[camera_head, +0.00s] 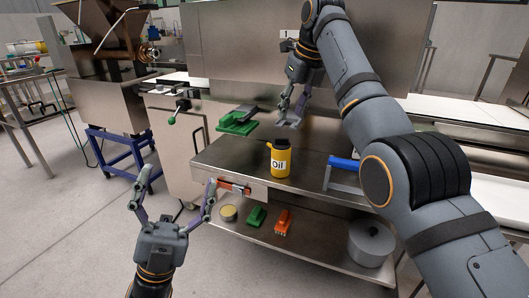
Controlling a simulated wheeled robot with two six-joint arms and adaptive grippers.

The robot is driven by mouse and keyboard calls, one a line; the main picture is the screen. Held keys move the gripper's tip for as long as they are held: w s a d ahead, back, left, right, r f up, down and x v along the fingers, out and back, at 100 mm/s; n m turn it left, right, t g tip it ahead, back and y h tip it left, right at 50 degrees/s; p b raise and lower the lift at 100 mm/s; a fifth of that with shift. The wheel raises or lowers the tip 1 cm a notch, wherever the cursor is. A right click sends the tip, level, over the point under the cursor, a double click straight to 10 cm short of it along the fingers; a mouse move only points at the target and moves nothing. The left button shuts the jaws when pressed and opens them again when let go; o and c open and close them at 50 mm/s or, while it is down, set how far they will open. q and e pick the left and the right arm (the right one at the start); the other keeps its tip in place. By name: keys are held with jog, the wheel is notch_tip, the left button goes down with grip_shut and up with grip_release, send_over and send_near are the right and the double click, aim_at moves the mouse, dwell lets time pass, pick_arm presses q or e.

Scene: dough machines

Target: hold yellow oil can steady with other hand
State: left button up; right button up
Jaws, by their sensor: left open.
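The yellow oil can (280,163) has a black top and a label reading "Oil". It stands upright on the steel table's upper surface (225,158), near its front edge. My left gripper (178,184) is open and empty, in front of the table to the left of the can and apart from it. My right gripper (293,112) points down behind and above the can, close to a small grey piece (289,122). I cannot tell whether its fingers grip that piece. The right gripper does not appear to touch the can.
A green tool (237,122) lies at the table's back left. A blue-handled tool (344,162) is right of the can. The lower shelf holds a round tin (228,213), green brush (257,216), orange brush (283,222) and grey drum (371,243).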

pick_arm(q)
jog(key=w+d+f+m+g+h, duration=0.3)
jog(key=w+d+m+g+h, duration=0.25)
jog(key=m+g, duration=0.6)
jog(key=m+y, duration=1)
jog(key=m, duration=0.6)
send_near(274, 160)
jog(key=x, duration=0.3)
jog(key=shift+n+g, duration=0.25)
jog(key=shift+g, duration=0.1)
jog(key=x, duration=1)
jog(key=shift+w+a+r, duration=0.15)
jog(key=c, duration=1.4)
jog(key=shift+c, duration=0.2)
